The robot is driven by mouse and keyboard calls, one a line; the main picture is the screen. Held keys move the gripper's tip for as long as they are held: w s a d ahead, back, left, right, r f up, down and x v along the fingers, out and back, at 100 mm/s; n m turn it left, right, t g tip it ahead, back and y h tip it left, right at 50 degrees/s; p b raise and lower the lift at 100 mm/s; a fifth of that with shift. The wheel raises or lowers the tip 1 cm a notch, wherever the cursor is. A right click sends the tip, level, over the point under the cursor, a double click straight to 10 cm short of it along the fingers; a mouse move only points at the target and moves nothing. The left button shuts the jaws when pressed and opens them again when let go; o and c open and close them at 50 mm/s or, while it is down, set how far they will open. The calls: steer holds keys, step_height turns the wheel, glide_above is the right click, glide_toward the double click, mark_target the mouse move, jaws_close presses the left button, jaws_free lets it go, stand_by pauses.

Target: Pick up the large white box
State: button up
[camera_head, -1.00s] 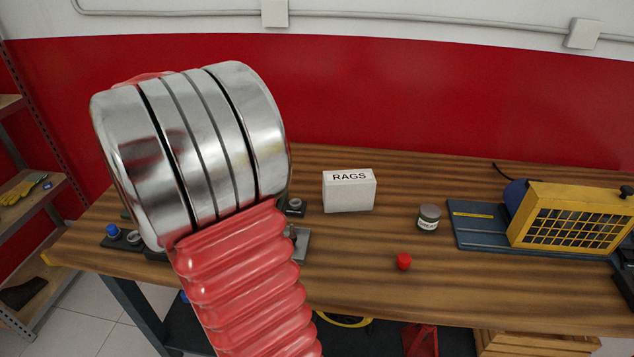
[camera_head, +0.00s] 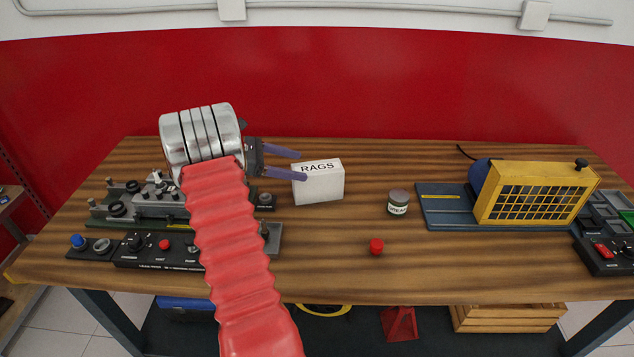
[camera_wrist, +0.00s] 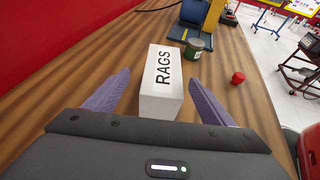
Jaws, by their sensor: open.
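The large white box (camera_head: 319,186), marked RAGS, stands upright on the wooden workbench. My gripper (camera_head: 299,165) is beside its left side in the head view, with two purple fingers apart and pointing right. One finger passes in front of the box's upper left part. In the wrist view the box (camera_wrist: 161,84) lies between and ahead of the open fingers of my gripper (camera_wrist: 152,92), and its near end is close to the palm. I see no clear contact between the fingers and the box.
A grease can (camera_head: 398,203) and a small red cap (camera_head: 376,246) are right of the box. A yellow caged machine (camera_head: 535,193) stands on a blue base further right. A black control panel (camera_head: 160,250) and engine parts sit left. Bare bench (camera_head: 330,275) lies in front.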

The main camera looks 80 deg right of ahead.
mark_target(312, 168)
steer(key=shift+s, duration=0.1)
steer(key=shift+x, duration=1.1)
steer(key=shift+x, duration=2.6)
steer(key=shift+s+a+r, duration=0.15)
steer(key=shift+a, duration=0.05)
steer(key=shift+c, duration=0.2)
steer(key=c, duration=1.4)
